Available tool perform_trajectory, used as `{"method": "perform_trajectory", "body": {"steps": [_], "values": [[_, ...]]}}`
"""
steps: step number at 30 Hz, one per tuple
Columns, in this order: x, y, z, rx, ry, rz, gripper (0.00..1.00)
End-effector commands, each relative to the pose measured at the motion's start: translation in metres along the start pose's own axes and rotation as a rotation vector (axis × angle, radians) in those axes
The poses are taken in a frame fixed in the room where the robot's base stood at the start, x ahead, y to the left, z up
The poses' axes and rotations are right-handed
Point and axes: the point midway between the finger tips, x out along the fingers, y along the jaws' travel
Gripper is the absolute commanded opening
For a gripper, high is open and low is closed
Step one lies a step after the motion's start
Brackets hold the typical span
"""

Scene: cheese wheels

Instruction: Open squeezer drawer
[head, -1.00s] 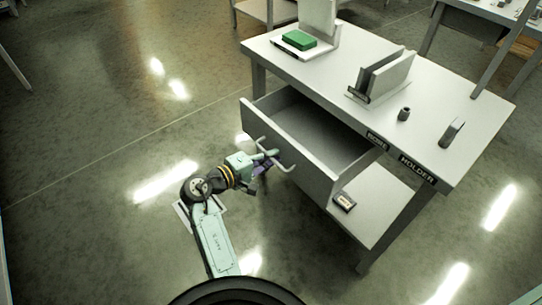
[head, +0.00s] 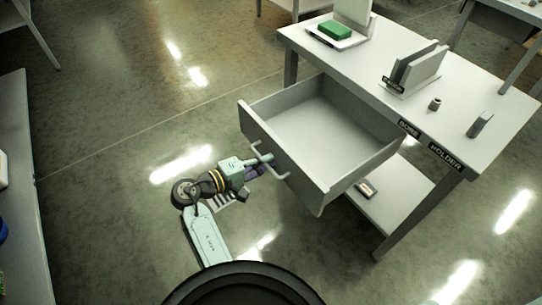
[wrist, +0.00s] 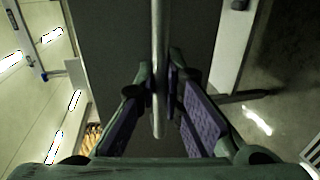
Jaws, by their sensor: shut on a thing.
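The grey drawer (head: 330,190) of the white table is pulled well out, and its inside looks empty. A pale bar handle (head: 270,160) is on its front. My gripper (head: 266,160) is at the handle, shut on its bar. In the wrist view, the handle bar (wrist: 159,60) runs down between the two purple-padded fingers of my gripper (wrist: 160,103). The dark drawer front (wrist: 105,50) lies behind it.
The tabletop (head: 350,62) bears a green block (head: 334,30), upright plates in a stand (head: 415,66), a small cylinder (head: 435,104) and a small upright block (head: 480,124). A small box (head: 367,189) lies on the lower shelf. Another table (head: 25,200) stands at left. Floor between is clear.

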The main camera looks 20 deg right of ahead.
Motion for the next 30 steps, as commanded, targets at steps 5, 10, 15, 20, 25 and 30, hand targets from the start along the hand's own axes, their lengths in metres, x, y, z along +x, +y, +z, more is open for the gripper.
{"method": "perform_trajectory", "body": {"steps": [5,10,15,20,25,30], "values": [[-0.005,0.0,0.0,0.001,0.001,0.001,0.0],[-0.005,-0.001,0.0,0.001,0.001,0.001,0.0],[-0.004,-0.001,-0.001,0.001,0.002,0.001,0.13],[-0.004,-0.001,0.0,0.001,0.001,0.0,0.17],[-0.004,-0.001,0.0,0.0,0.001,0.0,0.17],[-0.017,-0.001,-0.002,0.0,0.005,0.0,0.17]]}}
